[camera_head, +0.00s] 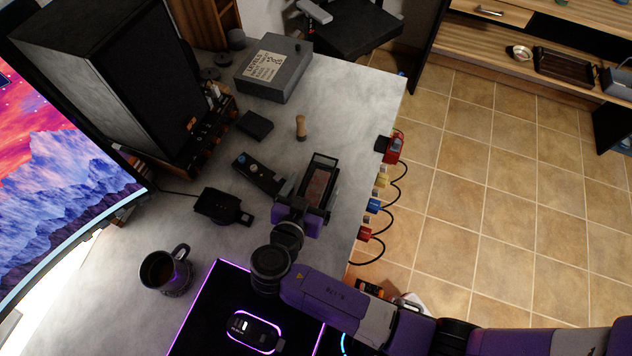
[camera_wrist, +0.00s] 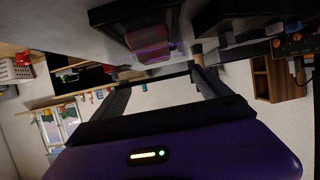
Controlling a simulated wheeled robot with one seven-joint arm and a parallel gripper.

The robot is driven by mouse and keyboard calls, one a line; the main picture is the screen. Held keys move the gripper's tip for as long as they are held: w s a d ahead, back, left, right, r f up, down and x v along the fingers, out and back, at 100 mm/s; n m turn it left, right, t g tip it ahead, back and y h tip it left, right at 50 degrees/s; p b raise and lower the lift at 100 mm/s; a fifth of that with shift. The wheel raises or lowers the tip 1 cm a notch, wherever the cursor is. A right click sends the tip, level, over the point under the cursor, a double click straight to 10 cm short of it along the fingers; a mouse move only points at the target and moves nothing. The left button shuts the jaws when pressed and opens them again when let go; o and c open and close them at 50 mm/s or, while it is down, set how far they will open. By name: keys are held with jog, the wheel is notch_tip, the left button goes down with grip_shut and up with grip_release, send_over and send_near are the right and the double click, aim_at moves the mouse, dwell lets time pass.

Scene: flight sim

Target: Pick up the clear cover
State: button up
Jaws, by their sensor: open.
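The clear cover (camera_head: 319,185) seems to be the see-through, pinkish-brown part of a dark-framed case on the grey desk, near its right edge. In the wrist view the cover (camera_wrist: 150,42) shows as a glassy, pink-tinted shape beyond the fingers, beside a dark frame. My gripper (camera_head: 308,200) is at the near end of this case in the head view and partly hides it. In the wrist view my gripper (camera_wrist: 162,76) is open, its two dark fingers wide apart with nothing held between them. I cannot tell whether a finger touches the case.
A dark handheld device (camera_head: 258,173) and a black stand (camera_head: 223,207) lie left of the case. A small wooden-topped peg (camera_head: 301,127) and a grey box (camera_head: 273,70) stand behind. A mug (camera_head: 165,270) is at lower left. Coloured cabled plugs (camera_head: 373,205) line the desk's right edge.

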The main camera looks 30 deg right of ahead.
jog(key=shift+x, duration=1.3)
jog(key=c, duration=1.5)
jog(key=shift+r, duration=0.1)
